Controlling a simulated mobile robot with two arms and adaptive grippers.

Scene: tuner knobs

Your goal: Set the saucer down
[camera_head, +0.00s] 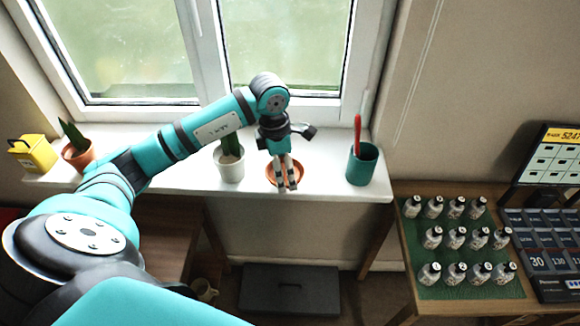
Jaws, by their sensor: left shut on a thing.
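The saucer (271,173) is a small round terracotta-orange dish at the windowsill, between the white pot and the teal cup. My left gripper (287,186) points down over it, with its fingers shut on the saucer. The fingers hide part of the dish. I cannot tell whether the saucer touches the sill (320,187) or is held just above it. My right gripper is not in view.
A white pot (230,168) with a plant stands close left of the saucer. A teal cup (361,166) with a red-handled thing stands to the right. A terracotta pot (78,155) and yellow box (35,153) are far left. Several bottles stand on a green mat (423,290).

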